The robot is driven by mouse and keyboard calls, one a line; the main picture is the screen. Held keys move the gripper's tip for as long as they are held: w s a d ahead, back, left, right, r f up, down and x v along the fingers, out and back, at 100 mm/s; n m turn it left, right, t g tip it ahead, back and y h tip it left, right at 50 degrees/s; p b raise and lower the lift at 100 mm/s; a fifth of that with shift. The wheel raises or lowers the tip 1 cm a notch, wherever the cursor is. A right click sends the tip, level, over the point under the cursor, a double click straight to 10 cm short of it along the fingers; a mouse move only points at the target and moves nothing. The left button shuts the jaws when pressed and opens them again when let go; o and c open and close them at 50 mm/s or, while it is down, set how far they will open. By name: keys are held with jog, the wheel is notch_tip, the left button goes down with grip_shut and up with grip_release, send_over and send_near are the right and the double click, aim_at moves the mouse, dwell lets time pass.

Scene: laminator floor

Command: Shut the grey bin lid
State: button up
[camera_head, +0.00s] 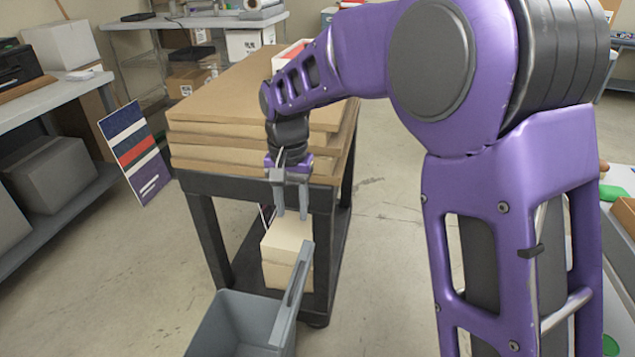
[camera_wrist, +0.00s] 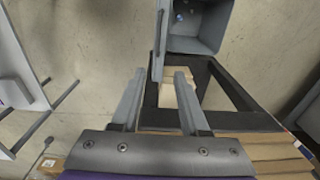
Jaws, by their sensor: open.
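The grey bin (camera_head: 235,322) stands on the floor at the bottom of the head view, with its inside exposed. Its grey lid (camera_head: 291,298) stands up steeply along the bin's right side, open. In the wrist view the bin (camera_wrist: 205,42) is at the top, and the lid (camera_wrist: 160,42) shows nearly edge-on at its left. My gripper (camera_head: 291,214) points down just above and beyond the lid's top edge. Its two fingers are apart with nothing held between them; they also show in the wrist view (camera_wrist: 157,78). Whether a finger touches the lid is unclear.
A dark table (camera_head: 203,185) stacked with brown boards (camera_head: 235,100) stands right behind the bin. A pale box (camera_head: 288,240) sits low by its front. A grey bench (camera_head: 60,92) is at left, with a striped panel (camera_head: 134,150) beside it. Floor left of the bin is clear.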

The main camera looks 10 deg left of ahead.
aim_at(297, 275)
notch_tip(297, 275, down, 19)
jog(key=shift+s+b, duration=0.15)
jog(key=shift+b, duration=1)
grip_shut()
dwell(0.6)
